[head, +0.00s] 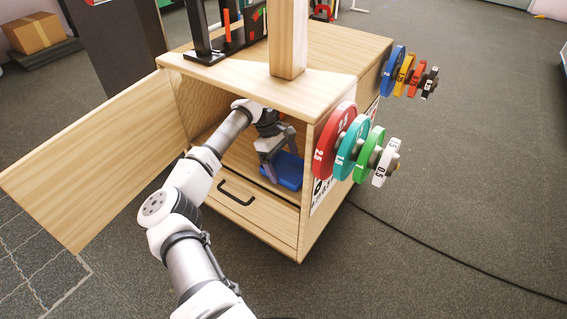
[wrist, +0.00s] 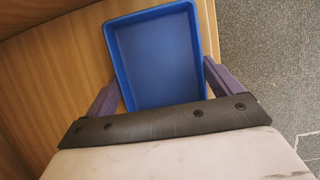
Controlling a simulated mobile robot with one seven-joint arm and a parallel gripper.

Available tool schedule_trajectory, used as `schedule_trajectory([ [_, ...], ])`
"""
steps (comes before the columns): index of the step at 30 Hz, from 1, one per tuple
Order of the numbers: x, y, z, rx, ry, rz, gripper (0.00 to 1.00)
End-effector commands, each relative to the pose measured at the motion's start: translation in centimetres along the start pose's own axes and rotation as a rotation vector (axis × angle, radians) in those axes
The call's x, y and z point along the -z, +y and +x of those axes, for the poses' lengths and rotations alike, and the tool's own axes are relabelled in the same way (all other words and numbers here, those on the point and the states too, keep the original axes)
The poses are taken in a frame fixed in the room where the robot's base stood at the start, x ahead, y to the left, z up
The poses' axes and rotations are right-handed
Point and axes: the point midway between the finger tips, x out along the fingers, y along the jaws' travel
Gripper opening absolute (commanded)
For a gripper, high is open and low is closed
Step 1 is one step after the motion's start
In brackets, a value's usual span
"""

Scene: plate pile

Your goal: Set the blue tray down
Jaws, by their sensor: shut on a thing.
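The blue tray (head: 290,172) is inside the open compartment of the wooden cabinet, near its right side and just above or on the compartment floor; I cannot tell whether it touches. In the wrist view the tray (wrist: 158,60) is empty, with its raised rim and flat bottom showing. My gripper (head: 272,160) reaches into the compartment and is shut on the tray. Its fingers lie along the tray's left and right sides in the wrist view. The tray's far parts are partly hidden by my gripper in the head view.
The wooden cabinet (head: 330,50) has its door (head: 90,160) swung open to the left. A closed drawer (head: 250,212) with a black handle lies below the compartment. Colored weight plates (head: 334,140) stick out on pegs at the right. A wooden post (head: 289,40) stands on top.

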Motion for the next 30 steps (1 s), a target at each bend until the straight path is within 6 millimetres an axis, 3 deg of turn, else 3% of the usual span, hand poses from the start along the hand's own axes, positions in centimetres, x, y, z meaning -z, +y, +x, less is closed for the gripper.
schedule_trajectory([
  [2,0.1,0.0,0.3,0.000,0.000,0.000,0.67],
  [3,0.1,0.0,0.2,0.000,0.000,0.000,0.94],
  [5,0.1,0.0,0.2,0.000,0.000,0.000,1.00],
  [13,-0.1,0.0,-0.1,0.000,0.000,0.000,1.00],
  [17,-0.1,0.0,-1.8,-0.001,0.002,-0.001,1.00],
  [19,1.3,0.0,-1.6,-0.001,0.001,-0.005,1.00],
  [30,7.3,0.1,-4.1,0.000,0.001,-0.003,1.00],
])
